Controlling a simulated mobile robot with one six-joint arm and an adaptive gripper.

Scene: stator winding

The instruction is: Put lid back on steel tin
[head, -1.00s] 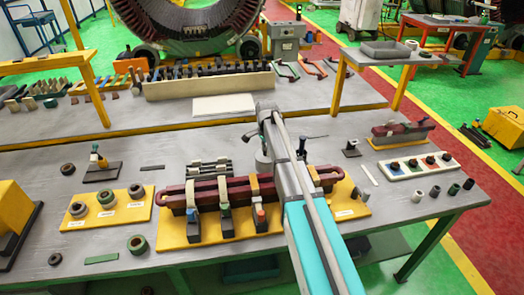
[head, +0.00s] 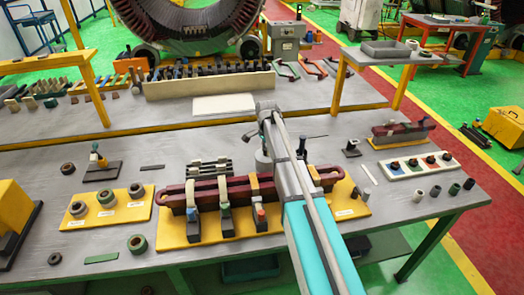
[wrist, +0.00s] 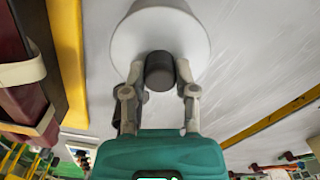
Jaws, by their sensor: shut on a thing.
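In the wrist view, my gripper (wrist: 158,91) has one finger on each side of a dark round knob (wrist: 160,68) and is shut on it. The knob stands on a pale grey round lid (wrist: 158,28), which fills the top middle of the view. In the head view, the pale grey steel tin (head: 261,160) stands on the bench just left of my arm, which partly covers it. My fingers are hard to make out there. I cannot tell whether the lid rests on the tin's rim or is held just above it.
A yellow fixture board (head: 198,228) with a long dark red coil (head: 240,189) lies in front of the tin. Dark stacked strips (head: 208,169) lie to its left. A white tray (head: 420,166) with several parts is at the right. Bare bench lies behind the tin.

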